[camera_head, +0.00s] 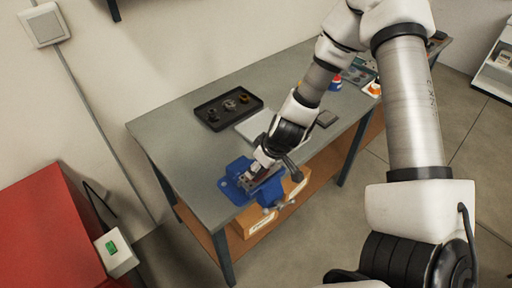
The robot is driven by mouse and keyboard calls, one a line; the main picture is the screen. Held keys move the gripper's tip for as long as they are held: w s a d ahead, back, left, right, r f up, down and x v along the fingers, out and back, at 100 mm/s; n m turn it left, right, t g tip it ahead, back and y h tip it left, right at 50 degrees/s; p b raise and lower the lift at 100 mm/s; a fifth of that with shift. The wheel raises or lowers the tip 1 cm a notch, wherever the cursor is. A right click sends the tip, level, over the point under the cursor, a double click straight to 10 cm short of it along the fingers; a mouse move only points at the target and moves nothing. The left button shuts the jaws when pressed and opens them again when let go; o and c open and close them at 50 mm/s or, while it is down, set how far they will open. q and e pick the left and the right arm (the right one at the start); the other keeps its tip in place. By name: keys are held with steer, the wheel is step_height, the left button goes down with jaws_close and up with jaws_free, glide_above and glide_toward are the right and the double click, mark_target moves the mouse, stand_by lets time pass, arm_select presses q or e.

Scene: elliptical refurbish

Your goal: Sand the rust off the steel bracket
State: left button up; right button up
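A blue vise (236,187) is mounted at the near edge of the grey workbench. A small dark brownish piece (264,184) sits at its jaws and may be the steel bracket; its shape and rust are too small to make out. My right arm comes in from the right and reaches down, with its gripper (262,164) right over the vise jaws. The fingertips are small and partly hidden by the wrist, so I cannot tell whether they hold anything or touch the piece. My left gripper is out of view.
A blue-and-white container (335,82) and an orange-topped item (374,89) stand farther right. A red cabinet (45,230) is at left.

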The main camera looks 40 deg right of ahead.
steer(key=shift+w+d+r+p, duration=0.1)
steer(key=shift+d+r+p, duration=0.2)
steer(key=shift+p, duration=0.15)
steer(key=shift+w+d+p, duration=0.3)
steer(key=shift+d+p, duration=0.05)
steer(key=shift+p, duration=0.25)
steer(key=shift+s+d+f, duration=0.1)
steer(key=shift+s+d, duration=0.1)
steer(key=shift+d, duration=0.3)
steer(key=shift+f+b, duration=0.2)
steer(key=shift+b, duration=0.35)
steer(key=shift+s+a+f+b, duration=0.15)
steer(key=shift+s+a+b, duration=0.15)
steer(key=shift+a+b, duration=0.55)
steer(key=shift+b, duration=0.4)
steer(key=shift+c, duration=0.5)
steer(key=shift+a, duration=0.45)
steer(key=shift+c, duration=0.5)
steer(key=a+b, duration=0.3)
steer(key=b, duration=0.1)
steer(key=shift+s+a, duration=0.1)
steer(key=shift+a, duration=0.05)
steer(key=shift+s+a+r+b, duration=0.1)
steer(key=shift+a+r+b, duration=0.2)
steer(key=shift+a, duration=0.1)
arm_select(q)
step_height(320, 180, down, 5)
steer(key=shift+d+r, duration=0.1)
